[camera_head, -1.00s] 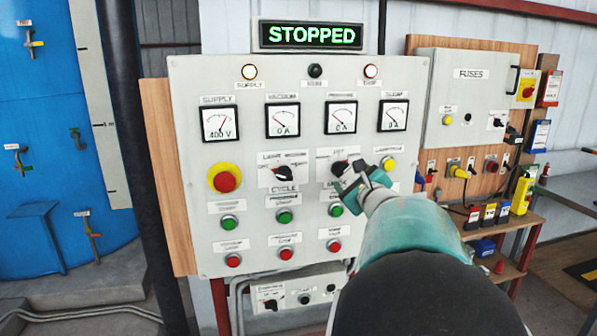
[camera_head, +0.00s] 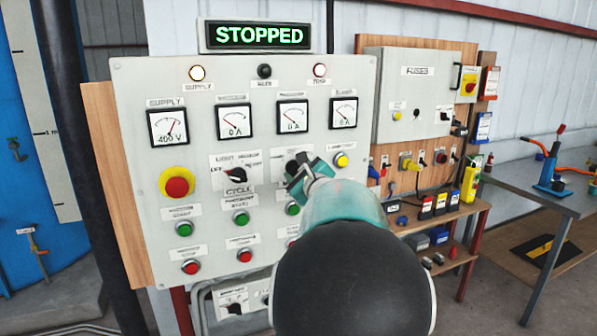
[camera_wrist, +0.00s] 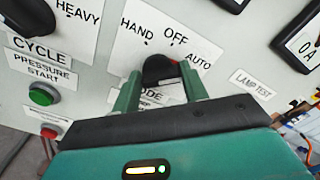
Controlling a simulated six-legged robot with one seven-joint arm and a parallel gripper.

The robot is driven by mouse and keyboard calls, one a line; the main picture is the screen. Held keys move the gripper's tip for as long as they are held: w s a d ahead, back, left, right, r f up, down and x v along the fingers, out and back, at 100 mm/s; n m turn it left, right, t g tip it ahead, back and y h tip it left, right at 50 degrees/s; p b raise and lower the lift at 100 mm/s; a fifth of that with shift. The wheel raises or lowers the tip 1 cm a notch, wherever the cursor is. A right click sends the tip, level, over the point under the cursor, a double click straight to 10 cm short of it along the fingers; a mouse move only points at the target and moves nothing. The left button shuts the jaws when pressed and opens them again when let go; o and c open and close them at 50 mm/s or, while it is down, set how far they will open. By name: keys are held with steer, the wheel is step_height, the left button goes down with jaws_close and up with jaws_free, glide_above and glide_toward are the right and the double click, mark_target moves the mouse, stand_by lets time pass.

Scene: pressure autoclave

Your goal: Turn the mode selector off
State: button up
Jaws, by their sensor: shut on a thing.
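The mode selector (camera_wrist: 158,68) is a black rotary knob on a white plate marked HAND, OFF and AUTO, seen in the wrist view. The red mark on it is at its right side, toward AUTO. My gripper (camera_wrist: 160,84) has its two green fingers on either side of the knob and is shut on it. In the head view my gripper (camera_head: 300,175) is at the same selector on the grey control panel (camera_head: 140,120), and it and my arm hide most of the plate.
To the left of the mode selector is another black selector (camera_head: 236,173), with HEAVY on its plate. A red emergency button (camera_head: 177,186) and green and red push buttons are nearby. A yellow lamp-test button (camera_head: 341,160) is close on the right. The display (camera_head: 258,36) reads STOPPED.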

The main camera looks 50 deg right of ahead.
steer(key=n, duration=0.5)
steer(key=shift+r, duration=0.1)
steer(key=shift+a+n, duration=0.1)
steer(key=shift+n, duration=2.2)
steer(key=shift+r, duration=0.1)
steer(key=o, duration=0.9)
steer(key=shift+o, duration=0.2)
steer(key=shift+a, duration=0.1)
